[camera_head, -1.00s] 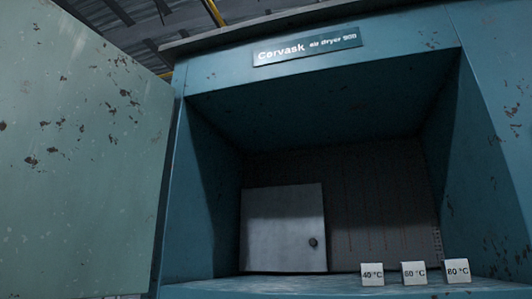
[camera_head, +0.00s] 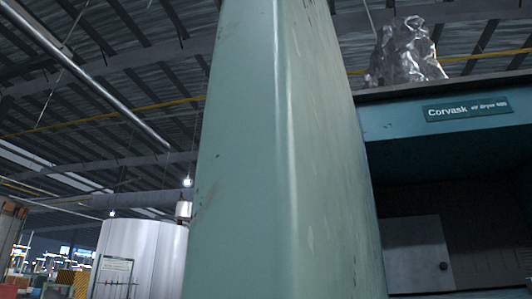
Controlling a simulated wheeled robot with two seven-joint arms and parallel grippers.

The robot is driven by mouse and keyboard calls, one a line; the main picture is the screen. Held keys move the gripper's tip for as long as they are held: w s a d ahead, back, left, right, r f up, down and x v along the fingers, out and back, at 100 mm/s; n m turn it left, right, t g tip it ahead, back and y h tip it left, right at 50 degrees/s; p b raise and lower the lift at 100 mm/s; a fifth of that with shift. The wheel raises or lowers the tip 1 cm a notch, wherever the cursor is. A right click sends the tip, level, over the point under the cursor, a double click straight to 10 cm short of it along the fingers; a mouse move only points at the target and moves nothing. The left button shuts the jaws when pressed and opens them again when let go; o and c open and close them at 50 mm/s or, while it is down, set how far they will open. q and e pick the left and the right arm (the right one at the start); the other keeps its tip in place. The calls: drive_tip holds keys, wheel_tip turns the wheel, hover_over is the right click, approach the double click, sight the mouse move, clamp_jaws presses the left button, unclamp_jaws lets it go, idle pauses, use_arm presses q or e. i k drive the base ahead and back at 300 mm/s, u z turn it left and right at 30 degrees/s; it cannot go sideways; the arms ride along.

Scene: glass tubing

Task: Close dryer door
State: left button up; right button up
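The dryer door is the large pale green panel (camera_head: 325,160) standing open in the middle of the head view. Its rounded near edge faces me, and its inner face runs back toward the dryer. The blue dryer (camera_head: 388,122) is at the right, with a "Corvask air dryer" label (camera_head: 468,108). Its dark chamber is open and holds a small grey panel with a knob (camera_head: 415,252). Neither of my grippers is in view.
Crumpled silvery material (camera_head: 405,52) lies on top of the dryer. A large whitish cylinder (camera_head: 135,258) stands at the lower left, with crates (camera_head: 65,280) beyond it. The floor is not in view.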

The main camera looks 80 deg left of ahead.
sight(283, 206)
drive_tip(key=k, duration=0.4)
drive_tip(key=u, duration=2.95)
drive_tip(key=k, duration=0.5)
drive_tip(key=z, duration=1.35)
